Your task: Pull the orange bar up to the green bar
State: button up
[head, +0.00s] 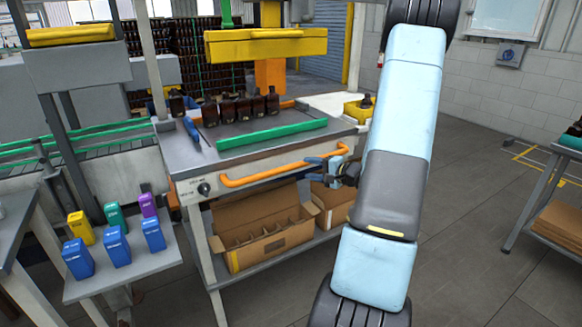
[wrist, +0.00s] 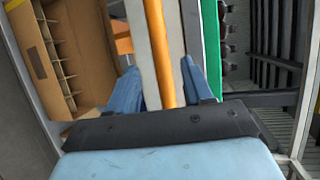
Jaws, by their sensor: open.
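The orange bar (head: 270,172) is a handle along the front face of the grey workbench. The green bar (head: 270,134) lies across the bench top, behind and above it, with a strip of bench between them. My gripper (head: 318,168) is open at the right end of the orange bar. In the wrist view, the orange bar (wrist: 158,45) runs lengthwise between the two blue fingers of my gripper (wrist: 160,80), with gaps on both sides. The green bar (wrist: 211,45) shows to the right of the fingers. My arm hides nothing of the green bar in the head view.
Several amber bottles (head: 243,106) stand on the bench behind the green bar. A yellow press head (head: 265,47) hangs above them. Cardboard boxes (head: 265,240) sit on the shelf below the orange bar. Coloured cartons (head: 115,246) stand on a side table at left.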

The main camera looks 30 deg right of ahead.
aim_at(292, 165)
jog(key=x, duration=0.8)
jog(key=shift+w+a+f, duration=0.15)
jog(key=shift+w, duration=0.1)
jog(key=shift+c, duration=0.5)
